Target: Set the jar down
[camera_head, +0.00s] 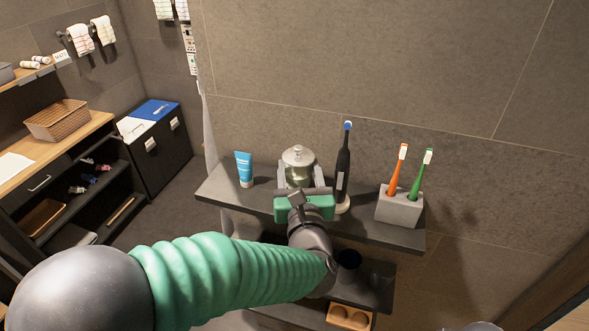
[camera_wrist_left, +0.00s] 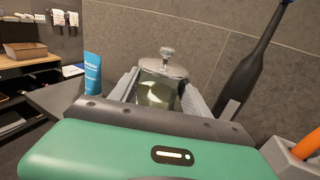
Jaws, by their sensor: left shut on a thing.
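The jar (camera_head: 298,168) is glass with a silver lid and knob, and it is upright over the dark shelf (camera_head: 262,203). It also shows in the left wrist view (camera_wrist_left: 158,90), between the two grey fingers. My left gripper (camera_head: 301,184) is shut on the jar, with one finger on each side. The green gripper body hides the jar's base, so I cannot tell whether it touches the shelf. My right gripper is not in view.
A blue tube (camera_head: 244,169) stands left of the jar. A black electric toothbrush (camera_head: 343,165) stands close on its right. A grey holder (camera_head: 399,207) with orange and green toothbrushes is farther right. The tiled wall is behind. Bare shelf lies between tube and jar.

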